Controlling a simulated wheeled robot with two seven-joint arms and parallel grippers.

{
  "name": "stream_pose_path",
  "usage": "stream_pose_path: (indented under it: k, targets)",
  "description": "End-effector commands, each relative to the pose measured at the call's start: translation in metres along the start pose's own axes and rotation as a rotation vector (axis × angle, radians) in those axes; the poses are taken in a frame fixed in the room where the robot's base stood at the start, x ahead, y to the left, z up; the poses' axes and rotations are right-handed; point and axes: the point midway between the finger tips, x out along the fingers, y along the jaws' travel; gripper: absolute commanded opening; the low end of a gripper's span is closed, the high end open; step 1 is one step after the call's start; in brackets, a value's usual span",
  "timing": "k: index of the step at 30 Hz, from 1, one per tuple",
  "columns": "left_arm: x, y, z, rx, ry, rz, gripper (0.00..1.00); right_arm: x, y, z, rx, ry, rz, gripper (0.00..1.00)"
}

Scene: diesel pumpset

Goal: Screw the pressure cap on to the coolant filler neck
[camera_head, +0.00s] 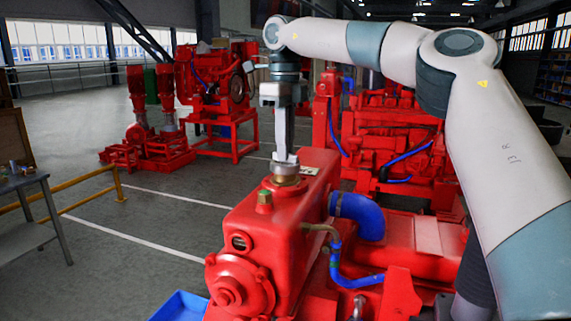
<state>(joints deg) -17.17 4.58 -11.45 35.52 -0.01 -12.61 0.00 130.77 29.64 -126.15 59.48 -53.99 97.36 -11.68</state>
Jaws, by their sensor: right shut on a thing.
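My right gripper (285,160) points straight down over the top of the red tank of the pumpset (270,225). It is shut on the pressure cap (285,180), a small brass-coloured piece showing just below the fingertips. The cap is at the coolant filler neck on the tank's top. The neck is hidden under the cap and fingers, so I cannot tell how far the cap is seated. My left gripper is not in view.
A brass fitting (264,201) stands on the tank just in front of the cap. A blue hose (360,214) curves off the tank's right side. A blue tray (180,307) lies at the lower front. A grey table (25,183) and yellow rail (85,183) stand at left.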

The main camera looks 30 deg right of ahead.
Motion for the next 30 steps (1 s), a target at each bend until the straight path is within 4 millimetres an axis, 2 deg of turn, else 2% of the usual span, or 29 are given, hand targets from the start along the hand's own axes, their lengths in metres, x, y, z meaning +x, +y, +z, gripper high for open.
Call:
stream_pose_path:
  k: [15, 19, 30]
  targets:
    - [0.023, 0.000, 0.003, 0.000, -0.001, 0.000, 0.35, 0.001, 0.000, 0.000, 0.551, -0.002, 0.000, 0.00]
    - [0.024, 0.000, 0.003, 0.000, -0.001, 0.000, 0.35, 0.000, 0.000, 0.000, 0.610, -0.002, 0.001, 0.00]
    - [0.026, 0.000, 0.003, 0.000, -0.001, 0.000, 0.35, 0.000, 0.000, 0.001, 0.631, -0.004, 0.002, 0.00]
